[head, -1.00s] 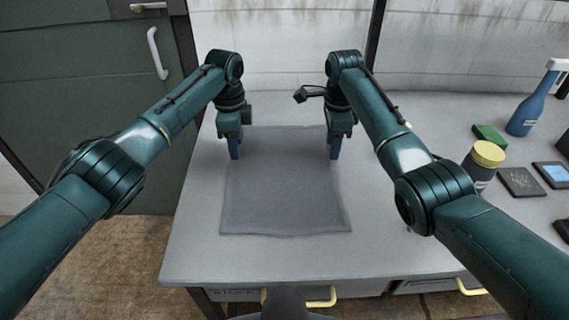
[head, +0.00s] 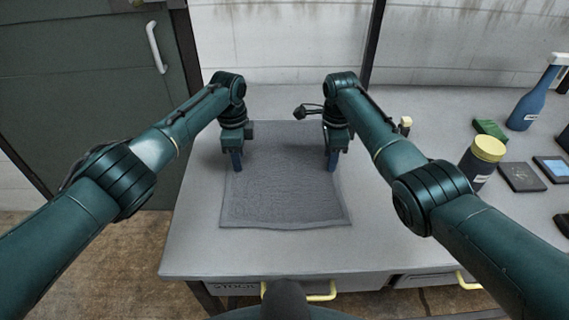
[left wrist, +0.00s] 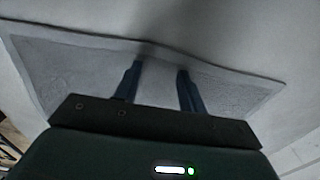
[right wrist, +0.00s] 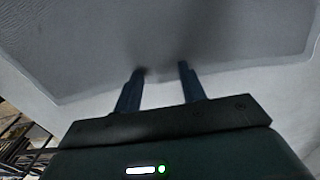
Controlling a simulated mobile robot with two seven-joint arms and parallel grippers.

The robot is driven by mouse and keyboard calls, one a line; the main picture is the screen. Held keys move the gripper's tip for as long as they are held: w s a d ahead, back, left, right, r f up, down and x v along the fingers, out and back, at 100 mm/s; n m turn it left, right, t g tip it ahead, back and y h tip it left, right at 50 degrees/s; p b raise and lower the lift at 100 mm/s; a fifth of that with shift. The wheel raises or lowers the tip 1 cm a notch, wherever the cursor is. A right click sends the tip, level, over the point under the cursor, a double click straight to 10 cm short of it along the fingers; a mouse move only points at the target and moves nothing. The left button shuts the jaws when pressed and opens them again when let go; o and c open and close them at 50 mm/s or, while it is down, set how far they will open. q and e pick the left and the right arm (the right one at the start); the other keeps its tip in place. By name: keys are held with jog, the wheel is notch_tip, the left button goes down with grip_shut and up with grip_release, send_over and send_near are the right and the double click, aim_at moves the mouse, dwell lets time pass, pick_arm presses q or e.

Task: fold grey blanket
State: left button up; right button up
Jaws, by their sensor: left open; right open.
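The grey blanket (head: 285,205) lies spread on the grey table, its surface finely wrinkled and its near edge slightly wavy. My left gripper (head: 237,162) is open over the blanket's left side, fingers pointing down. My right gripper (head: 331,161) is open over its right side. In the left wrist view the blanket (left wrist: 75,80) spreads to both sides of the open fingers (left wrist: 157,80). In the right wrist view the blanket (right wrist: 90,50) lies beyond the open fingers (right wrist: 160,78). Whether the fingertips touch the cloth I cannot tell. My arms hide parts of the far corners.
At the right of the table (head: 200,245) stand a yellow-lidded jar (head: 482,160), a blue bottle (head: 533,98), a green block (head: 490,130) and a dark flat square (head: 521,177). A wall closes the back. The table in front of the blanket is clear.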

pick_arm(q)
jog(key=shift+f, duration=0.1)
grip_shut()
pick_arm(e)
jog(key=shift+f, duration=0.1)
grip_shut()
dwell(0.3)
